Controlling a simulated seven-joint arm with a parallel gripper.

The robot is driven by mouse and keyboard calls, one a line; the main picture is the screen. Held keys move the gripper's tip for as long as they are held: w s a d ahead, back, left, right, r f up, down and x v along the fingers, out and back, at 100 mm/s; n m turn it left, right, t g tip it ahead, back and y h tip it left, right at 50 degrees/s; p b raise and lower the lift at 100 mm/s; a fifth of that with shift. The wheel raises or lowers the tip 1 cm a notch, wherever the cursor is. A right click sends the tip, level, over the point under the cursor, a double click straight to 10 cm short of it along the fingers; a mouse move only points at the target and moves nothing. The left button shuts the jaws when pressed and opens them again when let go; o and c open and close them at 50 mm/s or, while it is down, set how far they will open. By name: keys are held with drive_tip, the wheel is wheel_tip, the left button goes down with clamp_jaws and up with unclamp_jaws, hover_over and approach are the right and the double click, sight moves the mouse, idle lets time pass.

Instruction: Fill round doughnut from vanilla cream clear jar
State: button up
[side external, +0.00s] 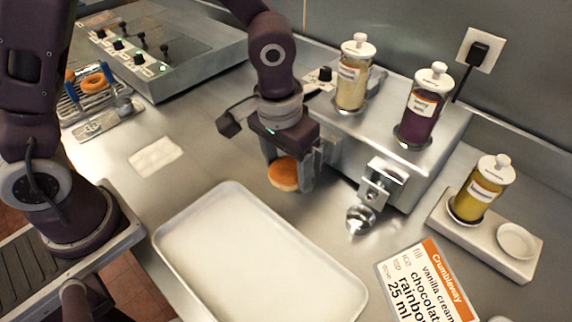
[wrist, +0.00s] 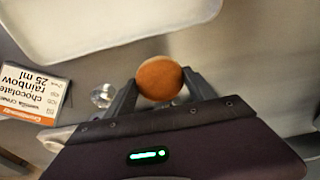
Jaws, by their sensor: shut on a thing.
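A round golden-brown doughnut (side external: 284,176) is held between the two fingers of my gripper (side external: 290,180), above the metal counter and left of the filling machine's nozzle (side external: 362,216). In the wrist view the doughnut (wrist: 158,78) sits between the fingertips (wrist: 160,90). A clear jar of pale cream (side external: 353,84) with a white lid stands on the machine (side external: 400,165). A jar of dark purple filling (side external: 421,112) stands beside it. A jar of yellow filling (side external: 475,197) stands on a separate pale stand. The small jar labels are too blurred to read surely.
An empty white tray (side external: 190,245) lies in front of my gripper. An order card (side external: 428,283) reads vanilla cream, chocolate, rainbow, 25 ml. A rack with ring doughnuts (side external: 95,85) and a fryer unit (side external: 150,45) are at back left. A white napkin (side external: 156,154) lies on the counter.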

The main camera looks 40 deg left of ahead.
drive_tip(key=shift+w, duration=1.8)
drive_tip(key=shift+s, duration=0.1)
idle(1.8)
drive_tip(key=shift+s, duration=0.7)
idle(0.6)
drive_tip(key=shift+s, duration=2.05)
drive_tip(key=shift+s+r, duration=0.3)
drive_tip(key=shift+r, duration=0.35)
drive_tip(key=shift+s+r, duration=0.35)
drive_tip(key=shift+r, duration=0.3)
drive_tip(key=shift+s+r, duration=0.3)
drive_tip(key=shift+r, duration=0.35)
